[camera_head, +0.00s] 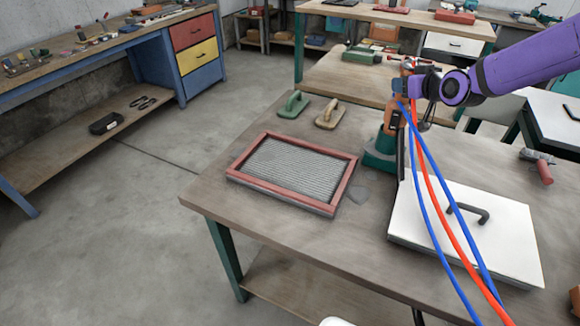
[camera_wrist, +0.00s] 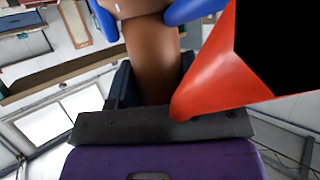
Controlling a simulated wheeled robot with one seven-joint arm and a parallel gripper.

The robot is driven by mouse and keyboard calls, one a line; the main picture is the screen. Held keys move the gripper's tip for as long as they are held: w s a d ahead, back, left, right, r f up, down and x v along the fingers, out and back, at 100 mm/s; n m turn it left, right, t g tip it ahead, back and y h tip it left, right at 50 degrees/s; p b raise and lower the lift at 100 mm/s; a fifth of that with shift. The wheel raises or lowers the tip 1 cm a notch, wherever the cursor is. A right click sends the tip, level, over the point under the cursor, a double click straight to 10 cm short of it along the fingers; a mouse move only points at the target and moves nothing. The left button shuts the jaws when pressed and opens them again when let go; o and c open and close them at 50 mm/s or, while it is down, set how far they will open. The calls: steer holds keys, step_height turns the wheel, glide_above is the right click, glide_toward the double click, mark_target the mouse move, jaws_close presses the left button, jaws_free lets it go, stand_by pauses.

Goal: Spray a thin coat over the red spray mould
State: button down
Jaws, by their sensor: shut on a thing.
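The red spray mould (camera_head: 236,160) is a shallow tray with a red frame and a grey mesh-like floor. It lies flat on the table, left of my gripper. My gripper (camera_head: 408,88) is above the table, behind the white panel, and is shut on an orange-brown tool, probably the sprayer. An orange body with a green base (camera_head: 380,160) stands below my gripper; I cannot tell where the held tool ends and this begins. No spray shows, and the tool's nozzle cannot be made out.
Blue and red hoses (camera_head: 436,185) hang from my gripper across a white panel (camera_head: 500,240) with a dark handle. A green float (camera_head: 294,104) and a tan float (camera_head: 330,112) lie behind the mould. The table's front left is clear.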

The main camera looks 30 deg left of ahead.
steer(key=shift+f, duration=0.4)
stand_by(0.6)
steer(key=c, duration=0.5)
jaws_free()
steer(key=shift+c, duration=0.2)
steer(key=shift+o, duration=0.2)
steer(key=shift+f, duration=0.15)
steer(key=shift+s+d, duration=0.1)
steer(key=v, duration=1)
steer(key=shift+s+d+r, duration=0.15)
steer(key=shift+s+r, duration=0.05)
steer(key=shift+d+r, duration=0.1)
